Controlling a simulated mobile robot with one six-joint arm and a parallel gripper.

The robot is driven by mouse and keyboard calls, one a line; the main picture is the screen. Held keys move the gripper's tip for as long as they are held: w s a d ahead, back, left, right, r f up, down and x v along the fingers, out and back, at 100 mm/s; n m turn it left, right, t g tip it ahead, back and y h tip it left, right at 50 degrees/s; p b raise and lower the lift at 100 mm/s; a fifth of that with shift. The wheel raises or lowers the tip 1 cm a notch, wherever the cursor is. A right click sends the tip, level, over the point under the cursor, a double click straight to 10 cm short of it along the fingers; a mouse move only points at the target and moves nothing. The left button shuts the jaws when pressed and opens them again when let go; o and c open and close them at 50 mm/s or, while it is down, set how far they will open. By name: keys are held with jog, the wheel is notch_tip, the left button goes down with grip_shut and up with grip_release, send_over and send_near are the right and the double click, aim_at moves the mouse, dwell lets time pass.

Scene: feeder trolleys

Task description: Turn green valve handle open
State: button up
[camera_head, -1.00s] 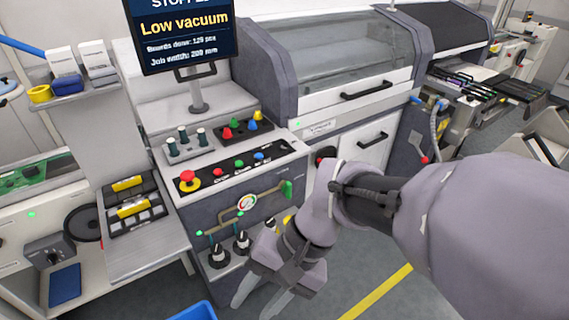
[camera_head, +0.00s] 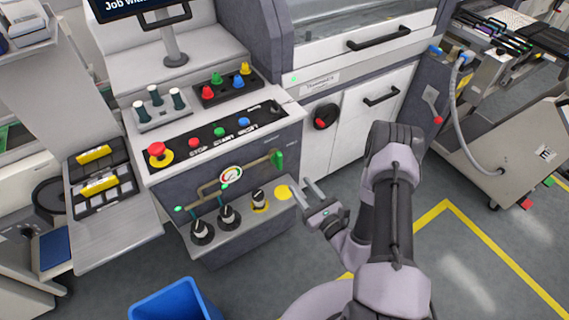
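The green valve handle (camera_head: 278,160) is on the front of the grey machine, at the right end of a brass pipe (camera_head: 250,168). It stands roughly upright. A round pressure gauge (camera_head: 231,176) sits on the same pipe to its left. My gripper (camera_head: 308,188) is to the right of and a little below the handle in the picture, apart from it. Its two fingers are spread and point up and left toward the machine front. Nothing shows between them.
A red emergency button (camera_head: 157,150) and small coloured buttons sit on the panel above. A red-and-black rotary switch (camera_head: 326,116) is to the right. A blue bin (camera_head: 175,300) stands on the floor.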

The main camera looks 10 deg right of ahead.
aim_at(281, 161)
jog(key=b+x, duration=0.1)
jog(key=x, duration=1)
jog(key=shift+b, duration=0.35)
grip_shut()
